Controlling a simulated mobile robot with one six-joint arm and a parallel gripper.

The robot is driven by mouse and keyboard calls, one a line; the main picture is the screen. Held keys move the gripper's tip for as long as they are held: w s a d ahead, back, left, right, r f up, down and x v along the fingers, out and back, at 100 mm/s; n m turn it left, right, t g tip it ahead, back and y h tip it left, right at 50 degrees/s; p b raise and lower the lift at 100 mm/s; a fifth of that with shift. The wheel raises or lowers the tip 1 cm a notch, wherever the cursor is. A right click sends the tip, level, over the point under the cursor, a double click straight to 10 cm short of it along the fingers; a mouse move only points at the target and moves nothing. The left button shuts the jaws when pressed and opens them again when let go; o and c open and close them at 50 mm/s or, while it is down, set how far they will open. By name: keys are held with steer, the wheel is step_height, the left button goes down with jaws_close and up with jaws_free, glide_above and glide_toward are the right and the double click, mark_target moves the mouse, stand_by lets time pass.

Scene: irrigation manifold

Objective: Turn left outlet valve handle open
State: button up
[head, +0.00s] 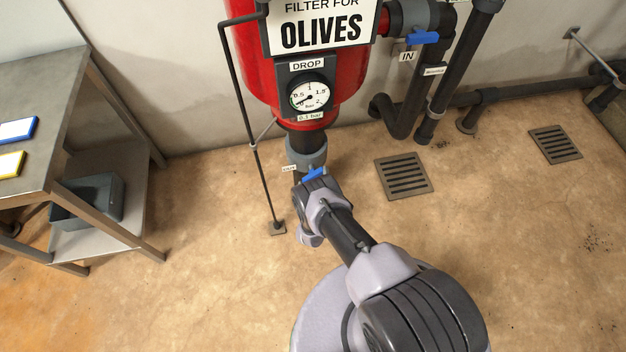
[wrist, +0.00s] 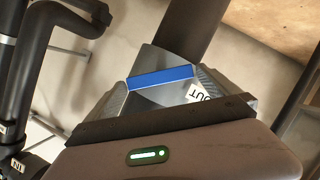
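The outlet valve handle (head: 315,174) is a blue bar on the grey valve body (head: 306,152) below the red filter tank. In the wrist view the blue handle (wrist: 160,77) lies crosswise, close ahead, beside an upside-down OUT label (wrist: 202,93). My gripper (wrist: 161,88) has its two ridged grey fingers spread, one near each end of the handle. No object is visibly clamped between them. Whether a fingertip touches the handle I cannot tell. In the head view my wrist hides the fingers and part of the valve.
The inlet valve has another blue handle (head: 423,38). A pressure gauge (head: 310,96) sits on the tank (head: 352,90). A thin black pipe (head: 240,110) runs down left of the valve. A metal table (head: 60,90) stands at left. Floor drains (head: 404,176) lie right; open floor surrounds them.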

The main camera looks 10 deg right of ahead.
steer(key=p+v, duration=0.4)
steer(key=v, duration=1.3)
steer(key=shift+s, duration=0.25)
steer(key=shift+a, duration=0.15)
